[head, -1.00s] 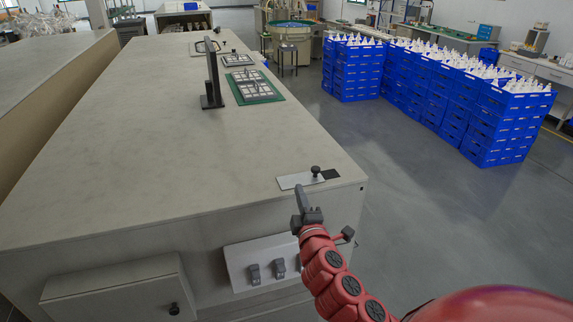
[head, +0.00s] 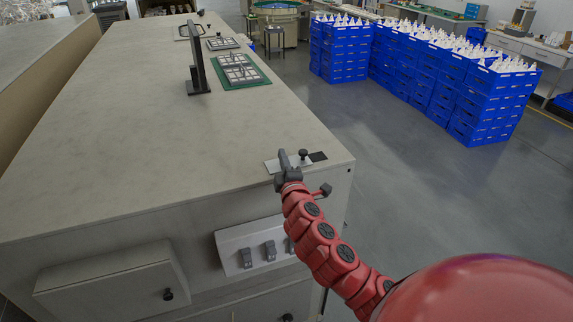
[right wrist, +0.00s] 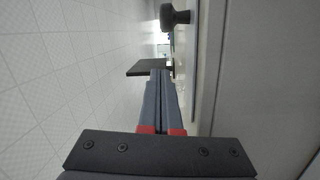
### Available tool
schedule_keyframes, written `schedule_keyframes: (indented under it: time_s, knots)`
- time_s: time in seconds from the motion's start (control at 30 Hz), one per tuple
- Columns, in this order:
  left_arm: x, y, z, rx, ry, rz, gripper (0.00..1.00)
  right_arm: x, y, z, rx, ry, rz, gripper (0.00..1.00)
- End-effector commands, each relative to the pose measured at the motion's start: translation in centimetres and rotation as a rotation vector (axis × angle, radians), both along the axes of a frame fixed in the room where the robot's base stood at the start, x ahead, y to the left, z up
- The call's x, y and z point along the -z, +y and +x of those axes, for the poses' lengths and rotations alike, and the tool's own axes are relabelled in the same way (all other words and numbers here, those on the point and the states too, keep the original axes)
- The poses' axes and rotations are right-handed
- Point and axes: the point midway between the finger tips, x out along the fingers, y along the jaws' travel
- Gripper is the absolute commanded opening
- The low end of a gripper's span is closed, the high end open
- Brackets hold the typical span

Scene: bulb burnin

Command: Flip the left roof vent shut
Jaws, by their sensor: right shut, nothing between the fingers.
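On the roof of the grey cabinet (head: 130,150), a pale plate (head: 271,165) with a black knob (head: 303,153) lies near the front right corner, beside a dark square (head: 318,156). A tall dark panel (head: 196,70) stands upright farther back. I cannot tell for sure which part is the left vent. My right gripper (head: 283,157) is shut and empty, over the plate and left of the knob in the head view. In the right wrist view, the knob (right wrist: 175,15) and a dark flat panel (right wrist: 148,68) show beyond the shut fingers. My left gripper is out of view.
A switch plate (head: 230,254) is on the cabinet front. Blue crates (head: 490,105) stand on the floor at right. The middle of the roof is clear.

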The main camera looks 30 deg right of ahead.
Motion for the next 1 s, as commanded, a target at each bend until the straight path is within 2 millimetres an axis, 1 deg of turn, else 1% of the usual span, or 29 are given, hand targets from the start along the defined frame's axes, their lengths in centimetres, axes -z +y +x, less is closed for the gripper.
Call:
schedule_keyframes:
  time_s: [0.03, 0.17, 0.2, 0.23, 0.43, 0.8, 1.0]
  knots:
    - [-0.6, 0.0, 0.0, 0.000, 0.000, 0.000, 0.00, -0.4, -0.4, 0.7, 0.004, 0.000, 0.002, 0.00]
    - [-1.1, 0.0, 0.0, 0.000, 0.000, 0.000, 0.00, -0.3, -0.9, 2.2, 0.001, 0.002, 0.002, 0.00]
    - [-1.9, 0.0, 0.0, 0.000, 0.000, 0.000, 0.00, -0.3, -1.8, 1.5, 0.007, 0.005, 0.001, 0.00]
    - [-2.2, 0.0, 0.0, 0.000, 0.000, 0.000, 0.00, -0.2, -2.2, 1.1, 0.008, 0.005, 0.001, 0.00]
    - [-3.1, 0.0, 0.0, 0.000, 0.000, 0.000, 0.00, 0.4, -3.6, -0.3, 0.004, 0.004, 0.001, 0.00]
    - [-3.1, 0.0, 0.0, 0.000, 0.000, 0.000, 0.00, 0.7, -3.9, -0.6, 0.001, 0.001, 0.000, 0.00]
    - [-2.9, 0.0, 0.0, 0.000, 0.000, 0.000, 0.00, 0.7, -3.6, -0.5, 0.001, 0.000, 0.000, 0.00]
